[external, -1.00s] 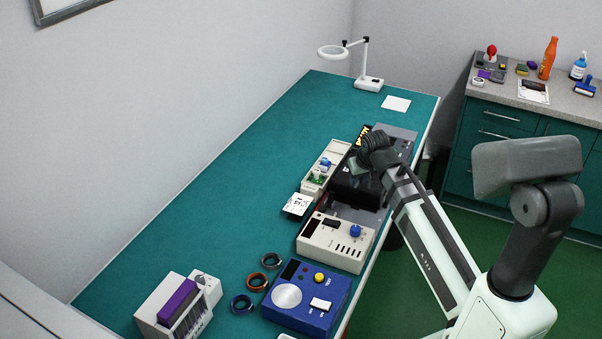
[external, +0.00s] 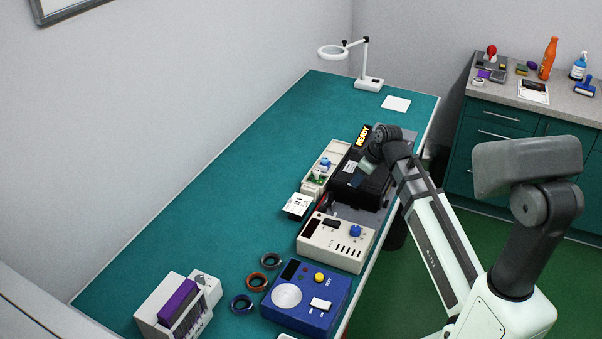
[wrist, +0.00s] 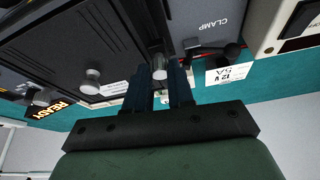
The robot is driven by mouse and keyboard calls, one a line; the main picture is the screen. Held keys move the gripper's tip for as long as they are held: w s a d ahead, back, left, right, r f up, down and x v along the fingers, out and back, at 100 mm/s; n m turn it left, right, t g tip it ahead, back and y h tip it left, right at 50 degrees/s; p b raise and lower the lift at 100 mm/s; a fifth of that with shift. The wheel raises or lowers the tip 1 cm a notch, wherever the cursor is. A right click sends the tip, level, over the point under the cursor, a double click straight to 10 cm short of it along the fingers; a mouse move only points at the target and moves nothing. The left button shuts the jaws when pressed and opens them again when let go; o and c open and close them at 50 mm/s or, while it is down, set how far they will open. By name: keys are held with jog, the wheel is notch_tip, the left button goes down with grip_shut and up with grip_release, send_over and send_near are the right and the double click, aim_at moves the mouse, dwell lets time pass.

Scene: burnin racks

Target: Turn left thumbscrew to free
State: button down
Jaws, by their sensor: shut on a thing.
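A dark unit (wrist: 60,40) fills the upper left of the wrist view; in the external view the black unit (external: 374,191) sits in a grey tray by the bench's right edge. Two pale thumbscrews stand on its edge. One thumbscrew (wrist: 159,72) is between the fingertips of my gripper (wrist: 160,80), which is shut on it. The other thumbscrew (wrist: 92,80) is free, to the left in the wrist view.
A black clamp lever (wrist: 232,50) and a "12 V 5A" label (wrist: 228,74) lie right of the fingers. A lit READY sign (external: 363,135) is behind the unit. A beige box (external: 336,243) and a blue box (external: 306,296) stand nearer.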

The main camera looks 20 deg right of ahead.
dwell(0.5)
jog(key=c, duration=1)
grip_release()
jog(key=shift+r, duration=0.1)
jog(key=v, duration=1.3)
jog(key=shift+d+r, duration=0.1)
jog(key=shift+r, duration=0.2)
